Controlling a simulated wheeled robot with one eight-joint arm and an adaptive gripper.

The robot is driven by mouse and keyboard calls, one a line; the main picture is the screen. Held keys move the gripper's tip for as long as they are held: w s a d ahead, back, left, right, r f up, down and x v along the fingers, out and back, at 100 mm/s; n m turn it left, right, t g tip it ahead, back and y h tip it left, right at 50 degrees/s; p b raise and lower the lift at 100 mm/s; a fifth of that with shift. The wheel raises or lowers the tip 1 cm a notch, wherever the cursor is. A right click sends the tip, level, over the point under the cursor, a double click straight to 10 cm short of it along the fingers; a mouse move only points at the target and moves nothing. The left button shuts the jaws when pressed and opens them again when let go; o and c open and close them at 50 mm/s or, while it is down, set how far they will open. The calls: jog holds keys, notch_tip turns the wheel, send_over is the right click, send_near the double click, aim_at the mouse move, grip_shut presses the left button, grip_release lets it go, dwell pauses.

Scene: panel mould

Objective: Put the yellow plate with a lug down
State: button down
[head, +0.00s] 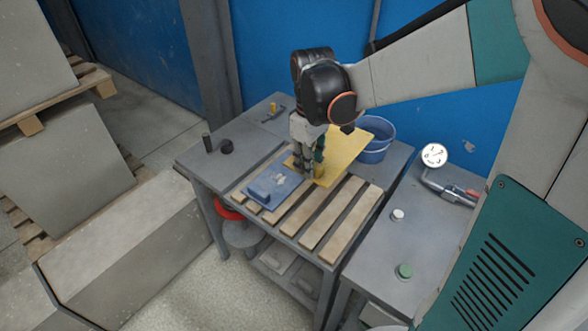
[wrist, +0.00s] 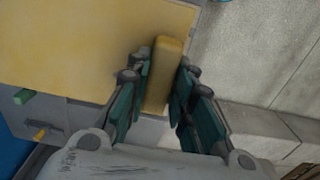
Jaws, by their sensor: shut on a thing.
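The yellow plate (head: 347,152) is in my gripper (head: 308,166), over the back part of the slatted table. Its lug (wrist: 163,72) is between the two fingers of my gripper (wrist: 158,90) in the wrist view, and the fingers are shut on it. The flat of the yellow plate (wrist: 75,45) fills the upper left of that view. A blue plate (head: 275,187) with a raised lug lies on the slats just in front of my gripper. I cannot tell whether the yellow plate touches the slats; my gripper hides part of it.
Bare wooden slats (head: 328,215) lie at the front right of the table. A blue bucket (head: 377,140) stands behind the plate. A grey side table (head: 375,252) at right holds a gauge (head: 434,155) and small knobs. Concrete slabs (head: 125,240) stand at left.

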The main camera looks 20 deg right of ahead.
jog(key=f+b, duration=0.1)
jog(key=f, duration=0.4)
jog(key=f+b, duration=0.2)
jog(key=f, duration=0.2)
jog(key=f+b, duration=0.2)
jog(key=f, duration=0.3)
jog(key=shift+w+f, duration=0.3)
jog(key=shift+f, duration=0.05)
jog(key=shift+f+b, duration=0.9)
jog(key=shift+f, duration=1.7)
jog(key=c, duration=1.4)
grip_release()
